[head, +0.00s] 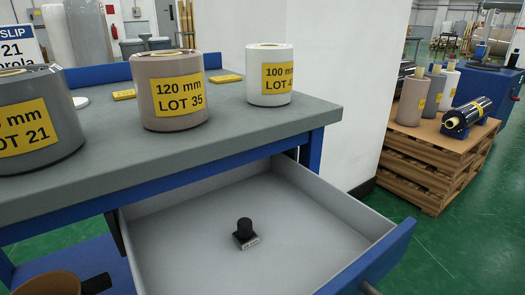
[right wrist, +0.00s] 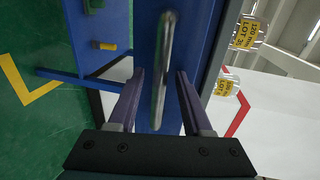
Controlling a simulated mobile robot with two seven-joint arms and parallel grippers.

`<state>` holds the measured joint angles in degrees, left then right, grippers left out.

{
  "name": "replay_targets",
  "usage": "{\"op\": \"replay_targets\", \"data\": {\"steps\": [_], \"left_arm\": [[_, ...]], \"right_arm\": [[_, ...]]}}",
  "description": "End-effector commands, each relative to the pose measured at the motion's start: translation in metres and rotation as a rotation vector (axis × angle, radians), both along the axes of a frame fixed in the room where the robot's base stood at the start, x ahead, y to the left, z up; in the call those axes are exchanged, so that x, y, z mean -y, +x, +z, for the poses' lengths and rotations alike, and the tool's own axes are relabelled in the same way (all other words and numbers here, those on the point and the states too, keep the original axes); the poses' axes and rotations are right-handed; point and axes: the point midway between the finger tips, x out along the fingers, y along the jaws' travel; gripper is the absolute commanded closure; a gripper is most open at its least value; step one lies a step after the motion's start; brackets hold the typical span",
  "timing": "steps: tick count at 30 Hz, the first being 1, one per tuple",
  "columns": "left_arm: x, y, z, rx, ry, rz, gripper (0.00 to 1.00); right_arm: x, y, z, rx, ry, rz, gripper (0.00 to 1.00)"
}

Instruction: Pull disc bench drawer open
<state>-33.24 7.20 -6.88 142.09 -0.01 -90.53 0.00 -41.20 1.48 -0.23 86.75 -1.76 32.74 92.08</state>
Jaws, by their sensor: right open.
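The disc bench (head: 240,128) stands at the left in the head view, with a grey top on a blue frame. Its drawer (head: 300,225) is pulled well out, showing a light grey inside and a blue front. A small black knobbed piece with a pale label (head: 245,232) sits on the drawer floor. Part of the handle (head: 370,289) shows at the bottom edge. In the right wrist view, my right gripper (right wrist: 160,73) is open, its fingers on either side of the silver bar handle (right wrist: 165,60); contact cannot be told. My left gripper is not in view.
Labelled rolls stand on the bench: a dark grey one (head: 35,115), a brown one (head: 170,90) and a white one (head: 270,75). A wooden pallet stack (head: 430,165) with rolls stands at right. Green floor (head: 455,245) is clear right of the drawer.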

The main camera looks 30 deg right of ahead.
Motion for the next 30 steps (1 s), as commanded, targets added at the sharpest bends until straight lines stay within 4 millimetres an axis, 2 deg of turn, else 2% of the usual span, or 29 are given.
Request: {"op": "replay_targets", "data": {"steps": [5,8,18,21,25,30], "left_arm": [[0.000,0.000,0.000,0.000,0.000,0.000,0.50],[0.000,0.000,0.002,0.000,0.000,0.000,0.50],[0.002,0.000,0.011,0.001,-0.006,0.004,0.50],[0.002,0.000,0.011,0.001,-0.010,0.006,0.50],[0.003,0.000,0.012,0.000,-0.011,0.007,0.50],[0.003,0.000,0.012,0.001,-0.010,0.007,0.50]], "right_arm": [[0.000,-0.001,0.000,-0.001,0.000,0.000,0.50],[0.000,-0.009,0.001,-0.005,0.000,0.000,0.50],[0.003,-0.073,0.015,-0.005,0.000,0.001,0.50],[0.003,-0.086,0.018,-0.004,0.000,0.001,0.50],[0.003,-0.096,0.020,-0.002,0.000,0.000,0.50],[0.003,-0.098,0.020,0.000,0.000,0.000,0.50]]}}
